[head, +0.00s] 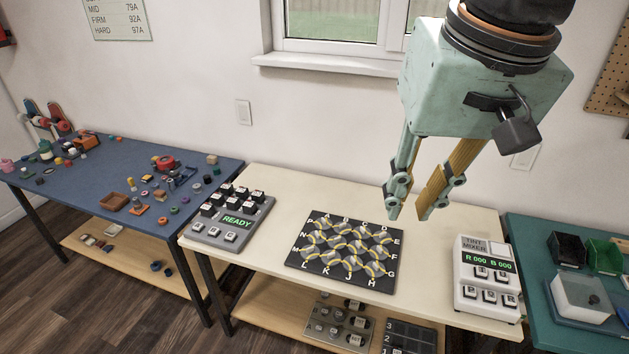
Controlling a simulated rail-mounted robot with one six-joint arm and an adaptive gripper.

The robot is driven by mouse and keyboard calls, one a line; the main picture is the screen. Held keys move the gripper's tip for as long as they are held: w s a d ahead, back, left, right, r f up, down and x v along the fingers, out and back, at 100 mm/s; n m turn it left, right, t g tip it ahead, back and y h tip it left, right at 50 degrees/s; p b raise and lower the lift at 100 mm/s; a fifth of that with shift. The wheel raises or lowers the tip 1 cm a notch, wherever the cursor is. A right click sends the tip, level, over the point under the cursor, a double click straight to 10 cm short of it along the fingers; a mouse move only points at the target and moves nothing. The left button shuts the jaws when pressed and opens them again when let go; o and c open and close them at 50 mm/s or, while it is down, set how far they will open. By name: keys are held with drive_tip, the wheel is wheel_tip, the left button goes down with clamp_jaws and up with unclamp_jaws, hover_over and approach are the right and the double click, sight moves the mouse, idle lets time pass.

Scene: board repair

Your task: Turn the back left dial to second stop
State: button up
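A black board (289,262) lies on the cream table, with letters around its edge. It carries rows of round grey discs with yellow curved bands, which look like the dials. The back left disc (323,226) sits near the letter A side; its stop marks are too small to read. My gripper (408,213) hangs above the table, right of and higher than the board. Its two fingers point down and stand apart with nothing between them. It touches no disc.
A grey console reading READY (237,221) stands left of the board, and a white TINT MIXER box (487,281) right. A lower shelf holds a grey panel (338,327). A blue table (80,196) with small parts is left; a green table (527,236) is right.

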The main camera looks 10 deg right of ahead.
drive_tip(key=w+d+f+m+g, duration=0.1)
drive_tip(key=w+f+m, duration=0.2)
drive_tip(key=w, duration=1.1)
drive_tip(key=m+g+b, duration=0.2)
drive_tip(key=m, duration=0.8)
hover_over(343, 226)
wheel_tip(343, 226, down, 32)
drive_tip(key=r, duration=0.1)
drive_tip(key=shift+w+f, duration=0.2)
drive_tip(key=shift+w, duration=0.05)
drive_tip(key=shift+f, duration=0.15)
drive_tip(key=shift+f+b, duration=1.6)
drive_tip(key=shift+f, duration=5.15)
drive_tip(key=shift+c, duration=0.7)
clamp_jaws()
